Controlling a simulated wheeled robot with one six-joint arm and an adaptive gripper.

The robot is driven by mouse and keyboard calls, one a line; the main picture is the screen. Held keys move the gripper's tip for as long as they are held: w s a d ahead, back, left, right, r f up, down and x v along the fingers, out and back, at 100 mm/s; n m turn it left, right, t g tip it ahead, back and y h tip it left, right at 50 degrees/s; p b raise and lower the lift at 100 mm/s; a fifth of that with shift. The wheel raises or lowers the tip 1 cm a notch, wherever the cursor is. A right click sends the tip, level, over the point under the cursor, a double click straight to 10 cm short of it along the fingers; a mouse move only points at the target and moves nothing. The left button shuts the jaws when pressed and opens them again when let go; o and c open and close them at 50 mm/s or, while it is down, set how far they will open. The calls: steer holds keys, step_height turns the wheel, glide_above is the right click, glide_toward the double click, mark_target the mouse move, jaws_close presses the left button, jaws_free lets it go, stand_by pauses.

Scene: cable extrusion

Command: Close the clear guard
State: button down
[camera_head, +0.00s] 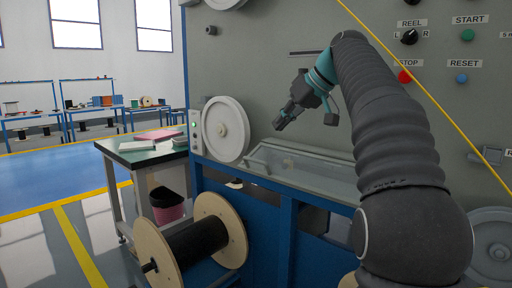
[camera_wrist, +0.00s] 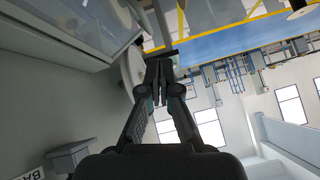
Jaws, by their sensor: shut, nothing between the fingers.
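The clear guard (camera_head: 315,180) is a see-through panel with a pale frame, low on the front of the grey machine. It lies over the trough above the blue base, and I cannot tell whether it is fully down. In the wrist view a glassy panel with a pale edge, seemingly the guard (camera_wrist: 75,22), shows at the upper left. My gripper (camera_head: 281,122) is above the guard and apart from it, pointing down and left, close to the machine face. In the wrist view my gripper (camera_wrist: 158,68) has its fingers together with nothing between them.
A white round reel (camera_head: 225,130) is on the machine left of the guard. A cable spool (camera_head: 195,243) stands on the floor in front. A side table (camera_head: 118,150) is at the left. Buttons, including a red one (camera_head: 404,77), are on the panel behind my arm.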

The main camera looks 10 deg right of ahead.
steer(key=w+d+r+n+y, duration=0.1)
steer(key=w+d+r+n, duration=0.1)
steer(key=w, duration=0.1)
steer(key=x, duration=0.3)
steer(key=f+b+x, duration=0.1)
steer(key=x, duration=0.3)
steer(key=s+b+x, duration=0.1)
steer(key=x, duration=0.3)
steer(key=shift+d+f, duration=0.3)
steer(key=shift+f, duration=0.05)
steer(key=shift+a+f+b, duration=0.2)
steer(key=shift+f+b, duration=0.3)
steer(key=shift+f, duration=0.3)
steer(key=shift+f, duration=0.1)
